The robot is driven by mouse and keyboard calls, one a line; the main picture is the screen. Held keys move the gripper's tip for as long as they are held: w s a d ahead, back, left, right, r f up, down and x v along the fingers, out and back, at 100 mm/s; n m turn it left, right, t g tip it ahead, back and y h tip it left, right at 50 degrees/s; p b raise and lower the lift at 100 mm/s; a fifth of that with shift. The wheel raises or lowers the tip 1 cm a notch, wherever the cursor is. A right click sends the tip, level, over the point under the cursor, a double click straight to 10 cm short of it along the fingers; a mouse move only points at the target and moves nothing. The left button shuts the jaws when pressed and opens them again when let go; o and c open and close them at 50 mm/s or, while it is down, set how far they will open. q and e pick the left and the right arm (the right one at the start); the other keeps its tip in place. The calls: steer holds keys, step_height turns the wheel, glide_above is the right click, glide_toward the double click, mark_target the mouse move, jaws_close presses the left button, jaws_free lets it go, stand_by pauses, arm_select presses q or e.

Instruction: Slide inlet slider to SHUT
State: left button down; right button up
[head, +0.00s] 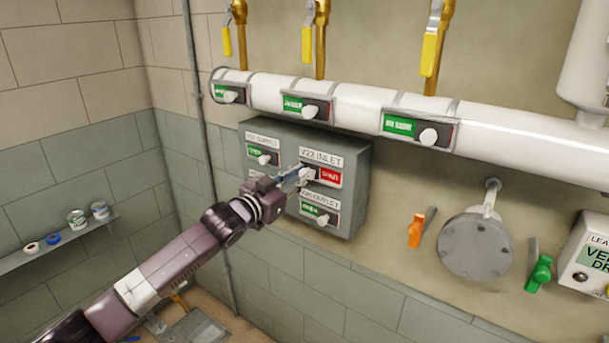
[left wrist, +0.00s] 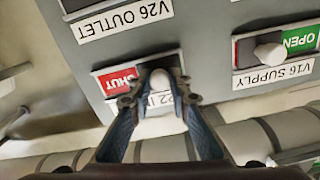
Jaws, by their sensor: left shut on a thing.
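The V22 INLET slider (head: 327,177) is on the grey panel (head: 358,190) on the wall and shows its red SHUT field on the right. In the left wrist view, upside down, the red SHUT field (left wrist: 118,80) shows beside the white knob (left wrist: 160,79). My left gripper (head: 303,173) is shut on this knob, with a finger on each side in the left wrist view (left wrist: 160,100). In the head view the fingers mostly hide the knob, at the slider's left end. My right gripper is not in view.
The V16 SUPPLY slider (left wrist: 268,50) above left shows green OPEN. The outlet slider (head: 318,213) below also shows green. A white pipe (head: 353,114) with several sliders runs above the panel. An orange handle (head: 416,230) and a round grey flange (head: 475,246) are at the right.

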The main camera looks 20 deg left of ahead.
arm_select(q)
steer(key=c, duration=2.2)
jaws_free()
steer(key=shift+a+r, duration=0.1)
steer(key=shift+a, duration=0.05)
steer(key=o, duration=0.4)
steer(key=shift+w+a, duration=0.1)
steer(key=shift+a, duration=0.15)
steer(key=shift+o, duration=0.2)
steer(key=shift+d, duration=0.15)
steer(key=shift+s, duration=0.6)
steer(key=v, duration=1.1)
steer(key=shift+a, duration=0.3)
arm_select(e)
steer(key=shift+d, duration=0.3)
arm_select(q)
steer(key=shift+w, duration=0.1)
